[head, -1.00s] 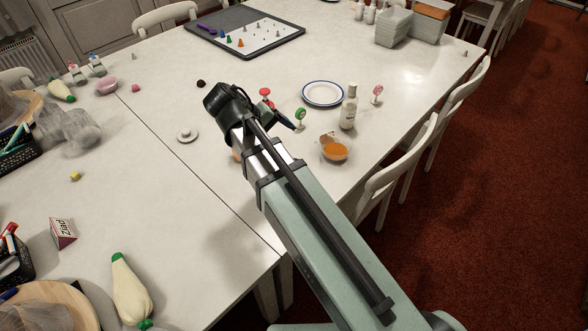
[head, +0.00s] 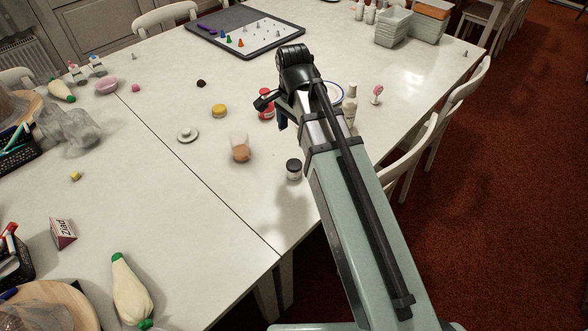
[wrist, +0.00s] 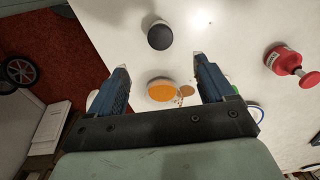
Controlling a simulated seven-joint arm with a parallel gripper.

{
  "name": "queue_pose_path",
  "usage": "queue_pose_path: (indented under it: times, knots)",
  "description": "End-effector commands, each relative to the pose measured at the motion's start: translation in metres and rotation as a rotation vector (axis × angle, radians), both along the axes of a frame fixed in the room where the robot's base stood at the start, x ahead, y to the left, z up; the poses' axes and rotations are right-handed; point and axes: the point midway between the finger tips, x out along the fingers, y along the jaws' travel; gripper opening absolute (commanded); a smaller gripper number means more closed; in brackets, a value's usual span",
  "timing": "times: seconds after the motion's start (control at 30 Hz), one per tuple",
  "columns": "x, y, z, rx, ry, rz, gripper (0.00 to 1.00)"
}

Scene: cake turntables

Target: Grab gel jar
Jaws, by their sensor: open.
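A small jar with a dark lid and pale label (head: 293,168), which looks like the gel jar, stands upright on the white table just left of my arm in the head view. In the wrist view its round dark lid (wrist: 160,37) lies beyond the fingertips, about midway between them. My gripper (wrist: 158,65) is open and empty, with its blue fingers on either side of an orange bowl (wrist: 161,90) seen below. In the head view my arm hides that bowl and most of the gripper.
A red bottle (head: 266,104) stands near the gripper and also shows at the right of the wrist view (wrist: 284,60). A clear cup with orange contents (head: 240,148), a yellow round item (head: 219,110) and a white bottle (head: 349,108) stand nearby.

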Motion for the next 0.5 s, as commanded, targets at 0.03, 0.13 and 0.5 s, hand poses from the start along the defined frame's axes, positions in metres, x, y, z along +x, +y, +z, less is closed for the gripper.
queue_pose_path:
  times: [0.03,0.13,0.5]
  knots:
    - [-0.001,0.000,-0.006,-0.001,0.001,0.001,0.82]
    - [-0.001,0.000,-0.019,-0.002,0.001,0.002,0.82]
    - [0.000,0.000,-0.048,-0.002,0.000,0.003,0.82]
